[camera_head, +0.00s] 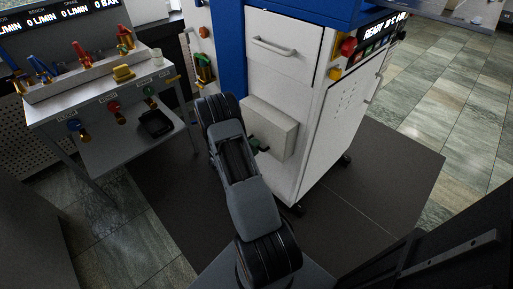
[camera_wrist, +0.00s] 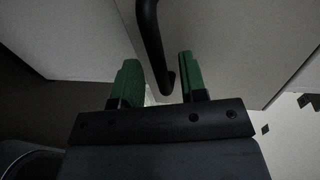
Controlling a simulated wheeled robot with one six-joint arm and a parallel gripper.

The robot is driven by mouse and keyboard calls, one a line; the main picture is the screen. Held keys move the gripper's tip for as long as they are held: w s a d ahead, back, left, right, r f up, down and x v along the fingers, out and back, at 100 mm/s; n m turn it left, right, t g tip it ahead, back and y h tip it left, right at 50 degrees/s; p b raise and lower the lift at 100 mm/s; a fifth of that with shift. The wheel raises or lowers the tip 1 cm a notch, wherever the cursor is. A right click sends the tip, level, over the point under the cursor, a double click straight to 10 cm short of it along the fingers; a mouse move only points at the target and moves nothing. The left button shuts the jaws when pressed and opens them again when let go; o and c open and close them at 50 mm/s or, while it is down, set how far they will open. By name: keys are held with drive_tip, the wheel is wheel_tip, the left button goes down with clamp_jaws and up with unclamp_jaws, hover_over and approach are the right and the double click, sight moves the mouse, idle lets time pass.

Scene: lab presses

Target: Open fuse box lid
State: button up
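The fuse box (camera_head: 272,122) is a pale, shallow box on the front of the white cabinet, below its drawer. Its lid looks shut. In the head view my gripper (camera_head: 259,147) is at the lower left part of the box, mostly hidden behind my arm. In the wrist view a dark curved handle (camera_wrist: 150,35) runs down in front of a pale panel (camera_wrist: 235,40). The two green fingers of my gripper (camera_wrist: 158,82) are apart, with the handle's lower end appearing between them. Small gaps show on both sides, so the gripper looks open around it.
The white cabinet (camera_head: 279,84) has a drawer handle (camera_head: 273,47) above the box and a control panel at right. A bench (camera_head: 62,103) with coloured valves and a black tray (camera_head: 156,124) stands at left. A dark mat (camera_head: 385,165) and tiled floor lie clear at right.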

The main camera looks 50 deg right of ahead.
drive_tip(key=shift+x, duration=0.75)
drive_tip(key=shift+c, duration=0.5)
clamp_jaws()
